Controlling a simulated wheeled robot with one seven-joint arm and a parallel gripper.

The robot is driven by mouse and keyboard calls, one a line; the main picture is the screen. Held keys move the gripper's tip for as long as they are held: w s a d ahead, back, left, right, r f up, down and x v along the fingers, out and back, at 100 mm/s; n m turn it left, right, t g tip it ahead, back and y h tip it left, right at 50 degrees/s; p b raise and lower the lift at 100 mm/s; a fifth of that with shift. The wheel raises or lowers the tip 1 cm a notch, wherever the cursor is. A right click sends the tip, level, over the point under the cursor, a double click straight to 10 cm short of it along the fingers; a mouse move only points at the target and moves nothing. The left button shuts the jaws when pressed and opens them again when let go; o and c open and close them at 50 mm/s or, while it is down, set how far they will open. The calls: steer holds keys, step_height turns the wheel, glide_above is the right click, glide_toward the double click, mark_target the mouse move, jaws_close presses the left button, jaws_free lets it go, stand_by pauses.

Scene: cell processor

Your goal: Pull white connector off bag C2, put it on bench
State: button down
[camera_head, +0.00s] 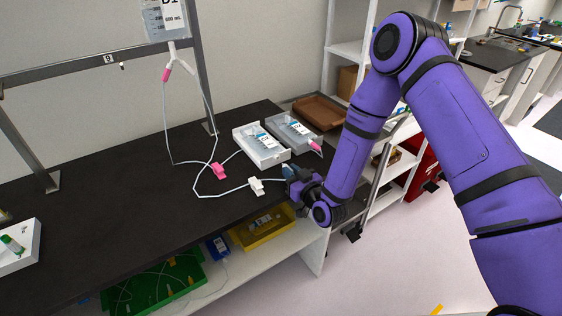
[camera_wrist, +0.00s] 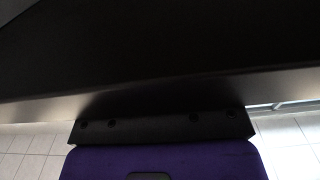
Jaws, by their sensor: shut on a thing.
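My gripper (camera_head: 290,174) is low over the right front edge of the black bench in the head view. It is shut on the end of a thin white line, where the white connector seems to be; the fingers hide most of it. The line runs left from it through a white clamp (camera_head: 256,187) to a pink clamp (camera_head: 219,171). Two bags lie in trays behind the gripper, one in a white tray (camera_head: 277,158) and one in a grey tray (camera_head: 274,123). I cannot read which is C2. The wrist view shows no fingertips.
The black bench (camera_head: 120,215) is mostly clear on the left and centre. A bag marked D1 (camera_head: 165,18) hangs at a metal frame, its lines reaching the bench. A brown tray (camera_head: 322,112) stands behind the bags. Yellow (camera_head: 284,236) and green bins sit on the shelf below.

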steer(key=shift+f, duration=0.2)
steer(key=c, duration=1)
jaws_free()
steer(key=shift+c, duration=0.2)
steer(key=v, duration=1)
steer(key=shift+s+d, duration=0.25)
steer(key=shift+s, duration=0.1)
